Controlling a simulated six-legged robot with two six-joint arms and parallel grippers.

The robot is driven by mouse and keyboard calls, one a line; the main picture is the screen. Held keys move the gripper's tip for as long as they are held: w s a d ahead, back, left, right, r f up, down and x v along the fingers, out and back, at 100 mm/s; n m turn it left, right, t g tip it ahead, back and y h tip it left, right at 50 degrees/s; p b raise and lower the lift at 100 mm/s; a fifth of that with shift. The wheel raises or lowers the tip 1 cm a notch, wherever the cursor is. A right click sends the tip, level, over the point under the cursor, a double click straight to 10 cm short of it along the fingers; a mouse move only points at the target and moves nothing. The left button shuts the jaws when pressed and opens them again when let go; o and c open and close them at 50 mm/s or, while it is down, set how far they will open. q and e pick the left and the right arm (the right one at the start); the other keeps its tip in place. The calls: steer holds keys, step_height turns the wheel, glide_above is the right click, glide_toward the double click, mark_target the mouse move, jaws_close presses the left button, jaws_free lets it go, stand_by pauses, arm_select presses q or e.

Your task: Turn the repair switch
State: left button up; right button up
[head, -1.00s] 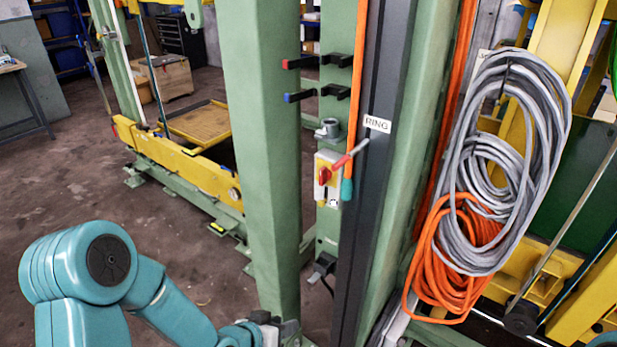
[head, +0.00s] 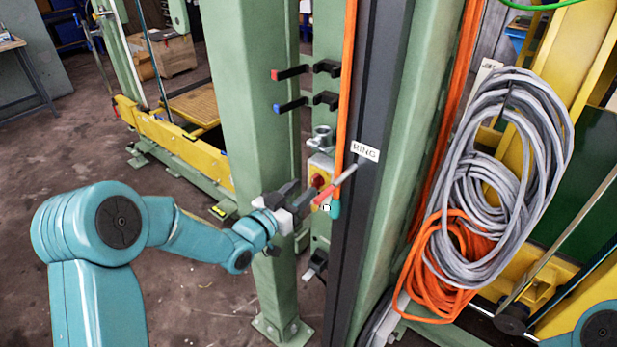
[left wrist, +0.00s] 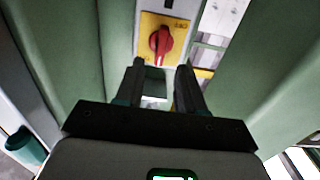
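The repair switch is a red rotary knob (left wrist: 160,41) on a yellow plate (left wrist: 150,22), at the top middle of the left wrist view. In the head view the red knob (head: 318,181) shows on its small box on the green post, just right of my left gripper (head: 298,196). In the left wrist view my left gripper (left wrist: 160,75) points at the knob with its two dark fingers apart and nothing between them. The fingertips are below the knob and look apart from it. My right gripper is not in view.
A green column (head: 250,100) is beside my left gripper. Grey and orange cable coils (head: 500,170) hang at the right.

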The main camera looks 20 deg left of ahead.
mark_target(312, 183)
arm_select(q)
steer(key=x, duration=0.3)
steer(key=shift+w+d+p, duration=0.2)
steer(key=shift+w+p, duration=0.05)
steer(key=shift+p, duration=0.1)
steer(key=shift+a, duration=0.1)
steer(key=shift+s, duration=0.1)
steer(key=shift+f, duration=0.1)
jaws_close()
steer(key=shift+f+n+b, duration=0.15)
steer(key=shift+n+b, duration=0.25)
steer(key=shift+b, duration=0.3)
steer(key=shift+w+a+f+n+b, duration=0.15)
steer(key=shift+n+b, duration=1.15)
steer(key=shift+n, duration=1.55)
steer(key=shift+w+a+f+n+b, duration=0.2)
steer(key=shift+n+b, duration=1.05)
steer(key=shift+n, duration=1.55)
steer(key=shift+a+f+n+b, duration=0.15)
steer(key=shift+n+b, duration=1.15)
steer(key=shift+n, duration=1.55)
